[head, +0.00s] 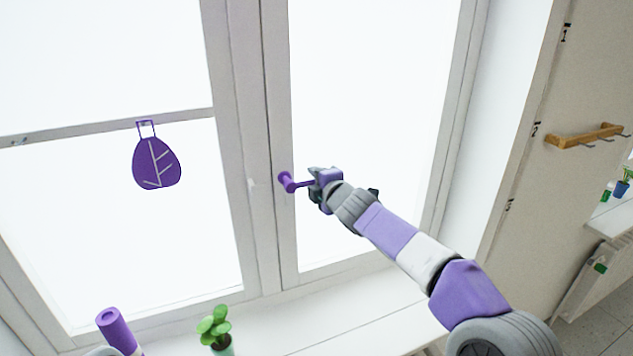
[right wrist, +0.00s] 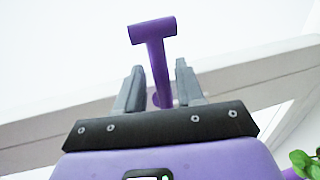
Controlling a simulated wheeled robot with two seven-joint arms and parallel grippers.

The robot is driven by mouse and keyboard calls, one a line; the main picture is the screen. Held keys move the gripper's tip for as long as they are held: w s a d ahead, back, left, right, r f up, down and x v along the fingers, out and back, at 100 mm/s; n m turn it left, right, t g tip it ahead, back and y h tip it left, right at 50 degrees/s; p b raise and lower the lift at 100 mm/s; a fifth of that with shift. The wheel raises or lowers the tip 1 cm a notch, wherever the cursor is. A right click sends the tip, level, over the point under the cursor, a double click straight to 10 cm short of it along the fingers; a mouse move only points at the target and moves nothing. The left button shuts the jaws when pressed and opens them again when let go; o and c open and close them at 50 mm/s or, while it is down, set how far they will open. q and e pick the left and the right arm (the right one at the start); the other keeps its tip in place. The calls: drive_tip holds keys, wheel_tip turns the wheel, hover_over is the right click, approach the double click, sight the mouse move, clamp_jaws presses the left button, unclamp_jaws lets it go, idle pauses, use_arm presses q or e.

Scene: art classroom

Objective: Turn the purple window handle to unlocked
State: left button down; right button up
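The purple window handle (head: 287,181) sits on the middle frame of the window in the head view. Its lever lies about level and points right from the pivot, towards my right gripper (head: 318,181). In the right wrist view the handle (right wrist: 154,45) looks like a T, with its stem running down between the two fingers of the right gripper (right wrist: 159,88). The fingers stand apart, one on each side of the lever, with small gaps showing. The lever's far end is partly hidden by the gripper in the head view. I do not see my left gripper.
A purple leaf ornament (head: 157,162) hangs on the left pane. A small green plant (head: 215,326) stands on the white sill (head: 350,326) below. A wooden hook rack (head: 585,137) is on the wall at the right. The space before the right pane is clear apart from my arm.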

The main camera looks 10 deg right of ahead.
drive_tip(key=shift+s, duration=0.1)
drive_tip(key=b+v, duration=0.1)
drive_tip(key=v, duration=0.6)
drive_tip(key=shift+s, duration=0.15)
